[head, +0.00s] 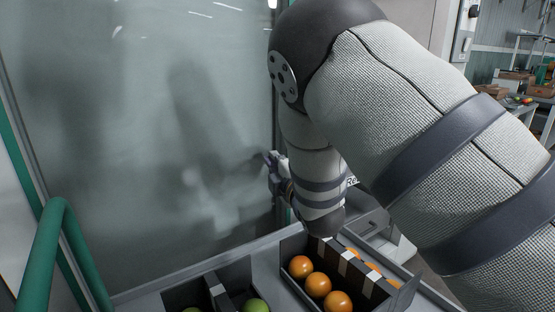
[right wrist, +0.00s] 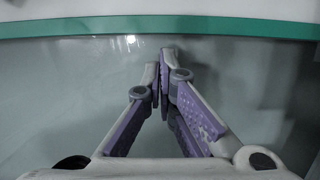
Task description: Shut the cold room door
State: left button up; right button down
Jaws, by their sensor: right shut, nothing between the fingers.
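The cold room door appears to be the large, cloudy translucent panel (head: 130,130) filling the left half of the head view, with blurred reflections on it. How far it stands open cannot be told. My right gripper (head: 270,168) is at the panel's right side, partly hidden by my wrist. In the right wrist view my right gripper (right wrist: 162,75) is shut and empty, its fingertips pointing at a pale glassy surface (right wrist: 70,90) below a green strip (right wrist: 230,27). Whether the fingertips touch that surface cannot be told. My left gripper does not show.
Below my right arm a grey tray surface (head: 145,290) holds a dark box (head: 375,288) of orange tomatoes (head: 318,285) and another with a green tomato (head: 256,305). A green tube rail (head: 38,255) stands at left. Cluttered tables (head: 530,90) are far right.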

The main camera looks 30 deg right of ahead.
jog(key=shift+d, duration=0.3)
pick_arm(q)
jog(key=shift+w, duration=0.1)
pick_arm(e)
jog(key=shift+d, duration=0.1)
